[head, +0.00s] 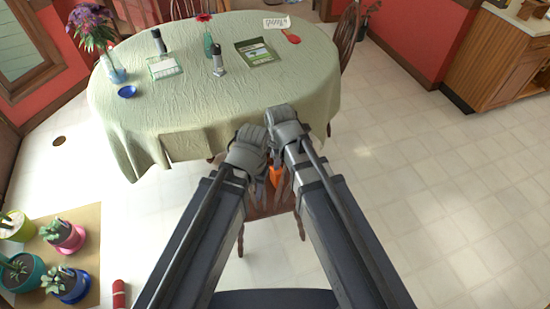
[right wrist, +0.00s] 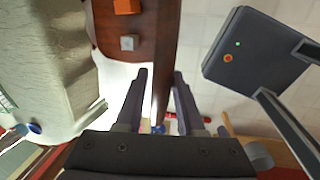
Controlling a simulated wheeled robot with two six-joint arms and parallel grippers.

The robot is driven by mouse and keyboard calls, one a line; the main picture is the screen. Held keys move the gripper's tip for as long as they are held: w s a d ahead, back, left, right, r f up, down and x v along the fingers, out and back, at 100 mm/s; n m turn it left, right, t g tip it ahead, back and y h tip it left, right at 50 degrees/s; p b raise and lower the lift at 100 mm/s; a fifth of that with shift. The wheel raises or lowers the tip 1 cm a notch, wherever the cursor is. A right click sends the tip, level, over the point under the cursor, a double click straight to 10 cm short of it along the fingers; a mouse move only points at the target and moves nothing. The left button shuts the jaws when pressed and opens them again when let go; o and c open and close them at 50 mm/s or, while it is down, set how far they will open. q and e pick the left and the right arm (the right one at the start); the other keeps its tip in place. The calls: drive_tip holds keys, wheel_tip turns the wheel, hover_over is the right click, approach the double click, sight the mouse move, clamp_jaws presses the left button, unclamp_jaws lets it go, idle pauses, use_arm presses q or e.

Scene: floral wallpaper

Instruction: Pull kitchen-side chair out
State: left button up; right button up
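The wooden chair (head: 268,205) on the near side of the table is partly hidden under my two arms in the head view. Its reddish-brown wood and two legs show. In the right wrist view, a dark wooden part of the chair (right wrist: 152,40) runs between the fingers of my right gripper (right wrist: 160,74). These fingers are apart, with a visible gap beside the wood. My left gripper (head: 259,187) is over the chair beside the right one. Its fingers are mostly hidden, so I cannot tell its opening. The table (head: 150,100) with a pale green cloth stands just beyond.
An orange object (head: 275,175) shows between my arms; it and a small grey block (right wrist: 128,43) appear against the wood in the wrist view. Other chairs (head: 346,32) stand at the table's far side. Potted plants (head: 62,236) are at lower left. Floor at right is clear.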

drive_tip(key=o, duration=0.4)
drive_tip(key=shift+w, duration=0.1)
drive_tip(key=shift+c, duration=0.2)
wheel_tip(320, 180, up, 8)
drive_tip(key=s+p, duration=0.1)
drive_tip(key=p, duration=0.6)
drive_tip(key=shift+s+d+f+p, duration=0.15)
drive_tip(key=shift+s+f+p, duration=0.1)
drive_tip(key=shift+p, duration=0.1)
drive_tip(key=s+d+m+g, duration=0.1)
drive_tip(key=s+d+m, duration=0.3)
drive_tip(key=d+m, duration=1.4)
drive_tip(key=s+a+f+h+b, duration=0.1)
drive_tip(key=s+a+f+b, duration=0.1)
drive_tip(key=a, duration=0.5)
drive_tip(key=s+a+f+n+g+b, duration=0.1)
drive_tip(key=s+a+f+b, duration=0.2)
drive_tip(key=a, duration=0.3)
drive_tip(key=shift+s+a+f+h, duration=0.15)
drive_tip(key=shift+s+a+h, duration=0.2)
drive_tip(key=shift+s+h, duration=0.05)
